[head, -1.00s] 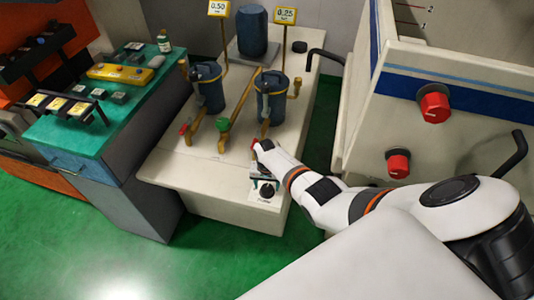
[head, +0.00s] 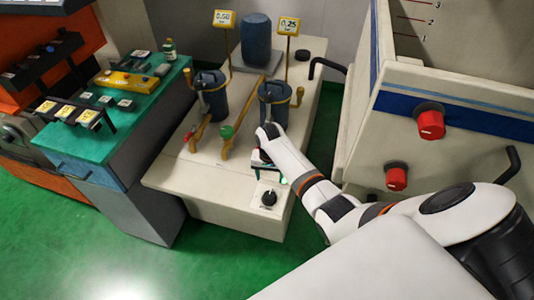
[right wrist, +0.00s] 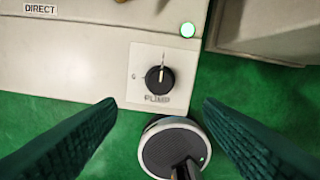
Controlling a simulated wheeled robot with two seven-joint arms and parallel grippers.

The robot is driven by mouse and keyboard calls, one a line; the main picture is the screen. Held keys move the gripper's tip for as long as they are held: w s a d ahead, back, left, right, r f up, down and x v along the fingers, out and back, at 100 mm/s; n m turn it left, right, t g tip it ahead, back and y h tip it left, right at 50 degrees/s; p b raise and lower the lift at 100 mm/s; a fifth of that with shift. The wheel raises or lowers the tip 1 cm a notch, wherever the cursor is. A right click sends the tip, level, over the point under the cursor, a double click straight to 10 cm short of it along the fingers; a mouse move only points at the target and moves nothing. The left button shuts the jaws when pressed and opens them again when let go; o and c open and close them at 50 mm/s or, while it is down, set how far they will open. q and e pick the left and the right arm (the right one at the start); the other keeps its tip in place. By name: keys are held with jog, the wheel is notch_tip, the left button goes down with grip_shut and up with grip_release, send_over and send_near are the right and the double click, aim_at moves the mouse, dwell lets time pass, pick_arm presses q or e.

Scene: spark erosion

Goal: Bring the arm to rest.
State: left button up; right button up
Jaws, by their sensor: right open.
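My right arm (head: 345,205) reaches in from the lower right over the front of the cream filter unit (head: 220,200). My right gripper (head: 262,170) is open and empty above the unit's top, behind the black pump knob (head: 268,198) in the head view. In the right wrist view the two dark green fingers (right wrist: 159,104) stand wide apart. The pump knob (right wrist: 160,78) on its white plate marked PUMP shows beyond and between them, with its pale line pointing up. A green lamp (right wrist: 187,29) glows beside it. My left gripper is not in view.
Two blue filter canisters (head: 210,95) with yellow pipes and a green valve handle (head: 226,131) stand close behind the gripper. A cream machine tank (head: 450,110) with red knobs (head: 430,122) is close on the right. A teal-topped cabinet (head: 120,125) is at left. Green floor is open in front.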

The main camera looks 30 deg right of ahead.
jog(key=s+a+r+n+t, duration=0.2)
jog(key=s+a+n, duration=0.45)
jog(key=s, duration=0.75)
jog(key=s+a+r+n+t, duration=0.2)
jog(key=s+a+r+n, duration=0.3)
jog(key=s+r, duration=0.7)
notch_tip(320, 180, down, 30)
jog(key=s+f+m+g+b, duration=0.1)
jog(key=g+b, duration=0.1)
jog(key=b, duration=0.3)
jog(key=s+d+f+g+b, duration=0.1)
jog(key=s+d+f+b, duration=0.1)
jog(key=s+f, duration=1.5)
notch_tip(320, 180, down, 4)
jog(key=shift+s+d+r+b, duration=0.15)
jog(key=shift+d+r+b, duration=0.05)
jog(key=shift+b, duration=0.5)
